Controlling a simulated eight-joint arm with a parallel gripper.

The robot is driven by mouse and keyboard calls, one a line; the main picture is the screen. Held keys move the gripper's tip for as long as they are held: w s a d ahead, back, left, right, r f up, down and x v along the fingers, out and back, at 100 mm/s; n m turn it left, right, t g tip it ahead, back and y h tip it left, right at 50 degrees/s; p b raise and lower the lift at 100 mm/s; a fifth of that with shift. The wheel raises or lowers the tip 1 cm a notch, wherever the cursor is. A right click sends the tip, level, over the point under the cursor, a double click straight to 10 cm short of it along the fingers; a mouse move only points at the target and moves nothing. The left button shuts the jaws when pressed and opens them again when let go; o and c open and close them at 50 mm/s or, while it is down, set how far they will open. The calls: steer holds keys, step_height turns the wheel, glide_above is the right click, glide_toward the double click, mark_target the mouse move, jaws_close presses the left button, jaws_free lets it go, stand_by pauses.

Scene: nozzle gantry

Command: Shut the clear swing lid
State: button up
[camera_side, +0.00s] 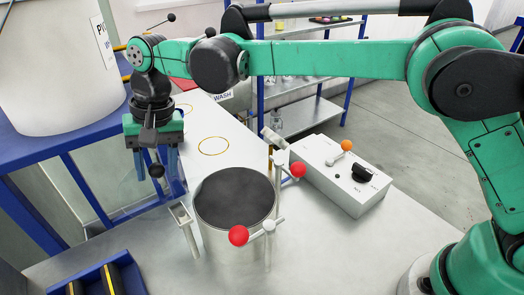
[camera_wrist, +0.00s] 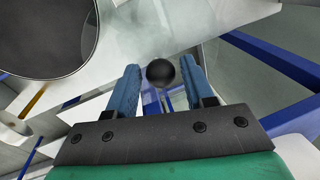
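My gripper (camera_side: 157,160) points down to the left of a round vessel (camera_side: 205,238) with a dark round top. A black ball knob (camera_side: 156,171) shows at the level of my fingertips. In the wrist view the knob (camera_wrist: 161,72) sits between my two blue fingers (camera_wrist: 161,88). The fingers are apart, with a narrow gap on each side of the knob. The vessel's dark top (camera_wrist: 45,35) shows at upper left in the wrist view.
Red ball handles (camera_side: 238,236) and (camera_side: 298,170) stand beside the vessel. A control box (camera_side: 340,178) with an orange-tipped lever is at right. A blue tray (camera_side: 125,272) is at the front left. A large white tank (camera_side: 55,70) stands at the far left. The bench front right is clear.

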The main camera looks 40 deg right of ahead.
jaws_close()
stand_by(1.2)
